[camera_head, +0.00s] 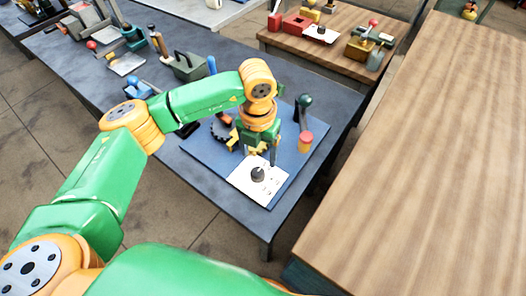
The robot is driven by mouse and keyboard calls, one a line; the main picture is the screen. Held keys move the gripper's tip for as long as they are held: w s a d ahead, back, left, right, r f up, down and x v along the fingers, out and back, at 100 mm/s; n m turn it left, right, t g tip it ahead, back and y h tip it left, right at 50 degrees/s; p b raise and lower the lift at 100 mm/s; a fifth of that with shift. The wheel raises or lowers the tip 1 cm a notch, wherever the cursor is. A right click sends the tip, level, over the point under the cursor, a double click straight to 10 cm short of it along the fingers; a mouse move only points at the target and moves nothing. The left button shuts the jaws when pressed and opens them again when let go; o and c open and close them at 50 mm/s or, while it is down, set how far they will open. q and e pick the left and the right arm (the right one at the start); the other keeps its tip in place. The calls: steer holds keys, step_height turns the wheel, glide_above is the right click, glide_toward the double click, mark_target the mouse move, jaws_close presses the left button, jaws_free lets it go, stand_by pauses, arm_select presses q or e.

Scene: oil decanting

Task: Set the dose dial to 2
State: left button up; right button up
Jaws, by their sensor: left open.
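The dose dial (258,174) is a small dark knob on a white plate (270,191) with small dark marks, too small to read. The plate lies at the front corner of a blue board (213,163) on the dark table. My left gripper (262,158) points down just above and behind the dial, with its fingers apart and empty. I cannot tell whether a finger touches the dial. The dial's pointer setting is too small to tell. My right gripper is not in view.
A dark-handled lever (303,108) and a red-and-yellow cylinder (305,141) stand right of my gripper. A dark toothed wheel (221,130) is at its left. A toolbox (190,66) sits farther back. A bare wooden table (430,170) fills the right.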

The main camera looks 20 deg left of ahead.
mark_target(258, 171)
arm_select(q)
steer(key=f, duration=0.1)
steer(key=s+f+p, duration=0.1)
steer(key=f, duration=0.1)
steer(key=s+f, duration=0.1)
steer(key=shift+f, duration=0.35)
steer(key=shift+w+f, duration=0.15)
steer(key=shift+f, duration=0.1)
steer(key=shift+w+f, duration=0.1)
steer(key=shift+w, duration=0.1)
steer(key=shift+c, duration=0.2)
steer(key=shift+s, duration=0.15)
jaws_close()
steer(key=shift+f+m+b, duration=0.2)
steer(key=shift+m+b, duration=0.8)
steer(key=shift+b, duration=0.15)
steer(key=m+b, duration=0.6)
steer(key=shift+r+m+b, duration=0.2)
steer(key=shift+m+b, duration=1.15)
steer(key=shift+m, duration=0.25)
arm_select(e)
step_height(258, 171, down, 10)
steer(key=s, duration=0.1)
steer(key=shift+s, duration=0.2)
arm_select(q)
steer(key=shift+r+m, duration=0.1)
steer(key=shift+m, duration=0.3)
